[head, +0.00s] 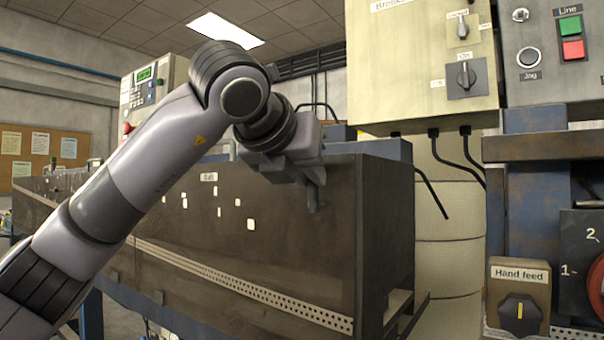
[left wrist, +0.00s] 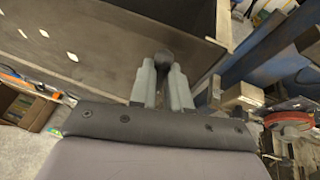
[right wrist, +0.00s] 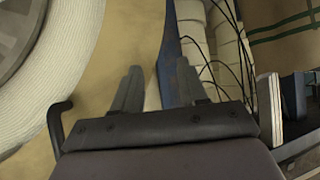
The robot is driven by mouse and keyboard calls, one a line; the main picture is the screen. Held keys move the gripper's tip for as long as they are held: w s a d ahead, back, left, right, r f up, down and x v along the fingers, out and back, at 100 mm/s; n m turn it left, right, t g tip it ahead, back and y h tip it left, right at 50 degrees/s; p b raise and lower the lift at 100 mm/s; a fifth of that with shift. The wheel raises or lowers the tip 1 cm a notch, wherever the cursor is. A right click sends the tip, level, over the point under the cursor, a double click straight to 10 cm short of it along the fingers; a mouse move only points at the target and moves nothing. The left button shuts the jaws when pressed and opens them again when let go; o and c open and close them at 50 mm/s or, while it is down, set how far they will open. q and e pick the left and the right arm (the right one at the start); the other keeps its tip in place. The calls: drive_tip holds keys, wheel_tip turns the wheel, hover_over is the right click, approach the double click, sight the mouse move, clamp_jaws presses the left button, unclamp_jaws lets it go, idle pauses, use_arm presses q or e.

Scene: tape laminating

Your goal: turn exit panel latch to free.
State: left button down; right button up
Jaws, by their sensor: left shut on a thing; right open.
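The large brown panel (head: 300,260) has a small white label (head: 208,177) too small to read surely. My left gripper (head: 313,200) is at the upper right part of the panel face. In the left wrist view the fingers (left wrist: 163,72) are shut on a dark round knob (left wrist: 166,56), which looks like the panel latch. The knob's turn angle cannot be told, and the fingers hide it in the head view. My right gripper (right wrist: 158,80) is open and empty in the right wrist view. It is outside the head view.
A cream breaker box (head: 410,70) with hanging cables is above right of the panel. A Hand feed box (head: 519,300) and a grey button panel (head: 550,60) are at the right. A white roll (right wrist: 60,100) and a blue post (right wrist: 171,60) are near my right gripper.

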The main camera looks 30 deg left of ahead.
use_arm(q)
drive_tip(key=shift+d+m+y, duration=0.2)
drive_tip(key=shift+m+y, duration=0.1)
drive_tip(key=shift+m, duration=0.1)
drive_tip(key=c, duration=1.1)
unclamp_jaws()
drive_tip(key=b+v, duration=0.1)
drive_tip(key=v, duration=0.6)
drive_tip(key=shift+b, duration=0.3)
drive_tip(key=shift+s, duration=0.15)
